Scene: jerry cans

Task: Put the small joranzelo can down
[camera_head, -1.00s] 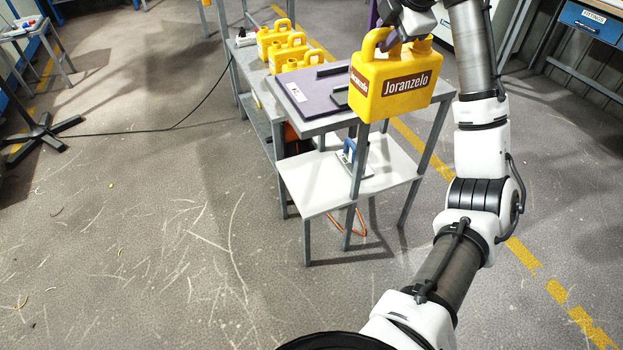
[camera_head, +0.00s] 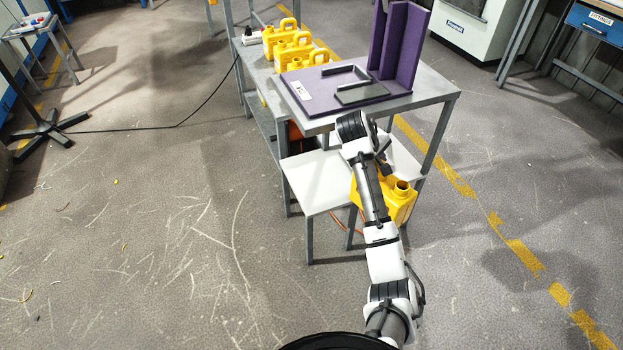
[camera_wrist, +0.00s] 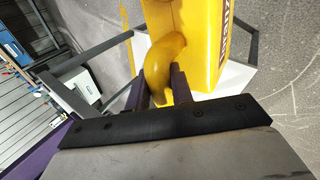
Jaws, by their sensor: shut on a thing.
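The yellow Joranzelo can (camera_head: 399,203) hangs from my gripper at the height of the white lower shelf (camera_head: 308,184), at its right front in the head view. Its open spout faces up. In the wrist view the can (camera_wrist: 200,40) shows its dark label and handle, with my gripper's (camera_wrist: 158,85) two fingers shut on the handle. A white surface shows behind it there. My arm hides part of the can in the head view, and the fingers do not show there. I cannot tell whether the can touches the shelf.
Above the shelf is a grey tabletop (camera_head: 440,86) with a purple board (camera_head: 325,103), black brackets and upright purple panels (camera_head: 400,45). Several yellow cans (camera_head: 293,50) stand on the bench behind. A grey post stands near the can. The floor in front is clear.

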